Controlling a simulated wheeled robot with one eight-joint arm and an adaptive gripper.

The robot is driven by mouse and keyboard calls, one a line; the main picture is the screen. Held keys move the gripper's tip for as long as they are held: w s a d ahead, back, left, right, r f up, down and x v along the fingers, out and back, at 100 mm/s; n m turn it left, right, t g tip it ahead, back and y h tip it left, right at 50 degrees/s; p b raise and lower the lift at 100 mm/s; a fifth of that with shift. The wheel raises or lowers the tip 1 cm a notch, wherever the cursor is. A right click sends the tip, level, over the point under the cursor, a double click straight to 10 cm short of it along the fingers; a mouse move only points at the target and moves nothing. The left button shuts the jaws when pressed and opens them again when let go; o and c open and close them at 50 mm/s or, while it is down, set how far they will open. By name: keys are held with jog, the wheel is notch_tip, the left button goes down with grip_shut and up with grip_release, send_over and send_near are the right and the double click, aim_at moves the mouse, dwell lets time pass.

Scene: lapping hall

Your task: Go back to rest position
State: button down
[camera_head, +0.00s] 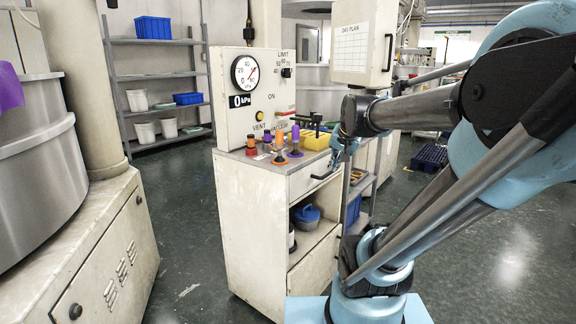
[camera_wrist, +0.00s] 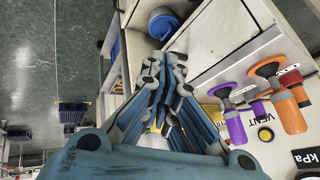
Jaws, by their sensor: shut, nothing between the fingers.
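My gripper (camera_head: 338,160) is at the right front edge of the white cabinet, just off its top, with nothing held. In the wrist view my gripper (camera_wrist: 167,62) has its fingers drawn together at the tips. The arm reaches in from the right, with its upper links across the right half of the head view.
The white cabinet (camera_head: 250,225) carries orange- and purple-handled tools (camera_head: 280,150), a yellow bin (camera_head: 316,141) and a gauge panel (camera_head: 232,110). A blue-lidded pot (camera_head: 306,214) stands in its open shelf. Big machine housing (camera_head: 95,245) stands left. Floor between is clear.

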jog(key=s+d+f+n+g, duration=0.1)
jog(key=s+f+n+g, duration=0.1)
jog(key=s+f, duration=0.6)
jog(key=s+d+f+n+g+h, duration=0.1)
jog(key=s+d+f+n+g, duration=0.1)
jog(key=s+f, duration=0.5)
jog(key=s, duration=0.5)
jog(key=shift+f+n+g, duration=0.3)
jog(key=shift+f, duration=0.1)
jog(key=shift+w+a+f, duration=0.1)
jog(key=shift+w+f, duration=0.1)
jog(key=shift+w, duration=0.25)
dwell(0.7)
